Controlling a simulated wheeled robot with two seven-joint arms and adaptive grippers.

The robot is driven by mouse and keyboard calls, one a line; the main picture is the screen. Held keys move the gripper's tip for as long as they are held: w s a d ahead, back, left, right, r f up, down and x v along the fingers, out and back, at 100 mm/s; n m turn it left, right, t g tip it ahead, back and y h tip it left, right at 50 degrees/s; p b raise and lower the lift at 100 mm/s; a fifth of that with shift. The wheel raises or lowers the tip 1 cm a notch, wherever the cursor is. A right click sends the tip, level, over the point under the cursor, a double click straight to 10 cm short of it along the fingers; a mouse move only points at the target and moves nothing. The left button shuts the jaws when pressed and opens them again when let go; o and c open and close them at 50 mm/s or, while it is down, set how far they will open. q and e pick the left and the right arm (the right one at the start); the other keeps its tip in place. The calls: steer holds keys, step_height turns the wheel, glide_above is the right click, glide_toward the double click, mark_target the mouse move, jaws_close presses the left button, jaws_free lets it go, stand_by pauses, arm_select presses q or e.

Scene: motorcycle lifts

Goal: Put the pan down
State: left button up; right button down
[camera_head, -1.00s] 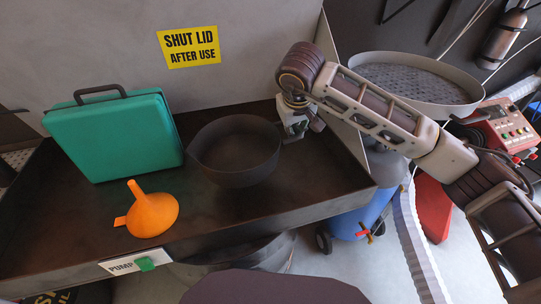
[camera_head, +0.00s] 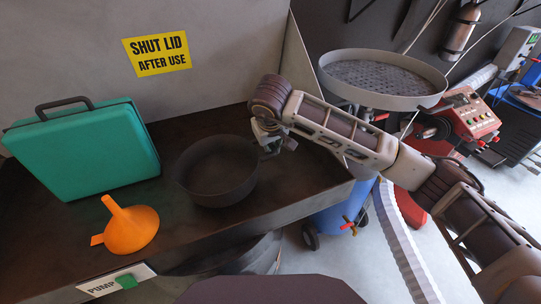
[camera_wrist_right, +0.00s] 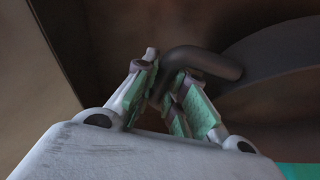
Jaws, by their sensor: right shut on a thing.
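The dark round pan (camera_head: 203,190) is upright at the right part of the dark tray bench (camera_head: 270,205), right of the case and funnel. I cannot tell whether its bottom touches the tray floor. My right gripper (camera_head: 268,147) is at the pan's right side, partly hidden by its own arm. In the right wrist view, its fingers (camera_wrist_right: 167,95) are shut on the pan's bent dark handle (camera_wrist_right: 205,60), and part of the pan's curved wall (camera_wrist_right: 275,75) shows at the right. My left gripper is not in view.
A teal case (camera_head: 80,152) stands at the tray's left. An orange funnel (camera_head: 130,230) lies in front of it. The tray has a raised rim and a wall behind with a yellow sign (camera_head: 157,53). A round grey basin (camera_head: 385,75) stands beyond my right arm.

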steer(key=shift+f, duration=0.1)
steer(key=shift+f, duration=2)
steer(key=c, duration=1.5)
jaws_free()
steer(key=shift+v, duration=6.05)
